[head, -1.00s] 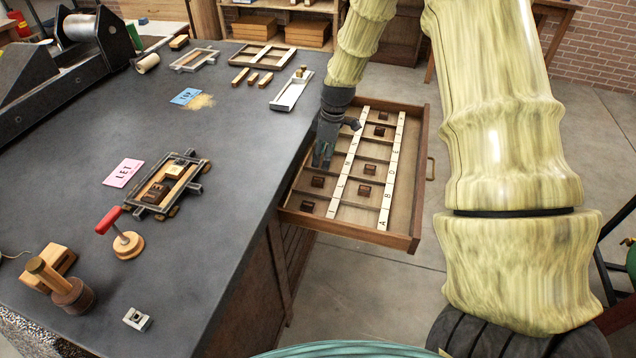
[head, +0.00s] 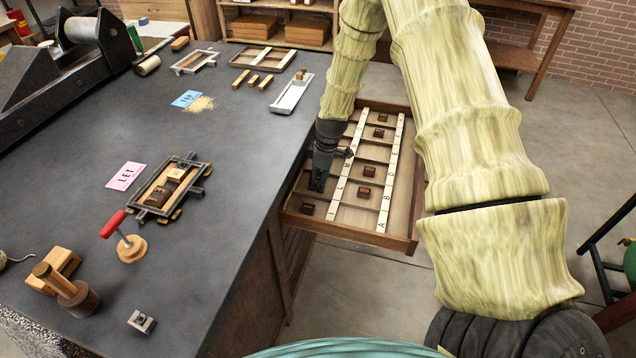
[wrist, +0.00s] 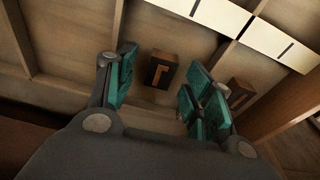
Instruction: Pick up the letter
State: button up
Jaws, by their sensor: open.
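A dark brown letter block (wrist: 162,68) with a pale L-shaped mark lies in a drawer compartment in the wrist view. It shows between and just beyond my two teal fingertips, with no clear contact. My gripper (wrist: 158,82) is open and empty. In the head view my gripper (head: 318,186) points down into the left side of the open drawer (head: 402,240) and hides this block. A second dark block (wrist: 238,95) lies to the right, outside the fingers.
Several more letter blocks (head: 364,193) lie in the drawer among thin dividers and white lettered strips (head: 385,205). The dark bench top (head: 230,160) stands left of my gripper. It carries a small press frame (head: 160,208), a pink LET card (head: 125,176) and a red-handled tool (head: 130,248).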

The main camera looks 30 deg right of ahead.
jog(key=shift+f, duration=0.35)
jog(key=c, duration=0.8)
jog(key=shift+c, duration=0.2)
jog(key=shift+r, duration=0.1)
notch_tip(320, 180, up, 28)
jog(key=b, duration=0.3)
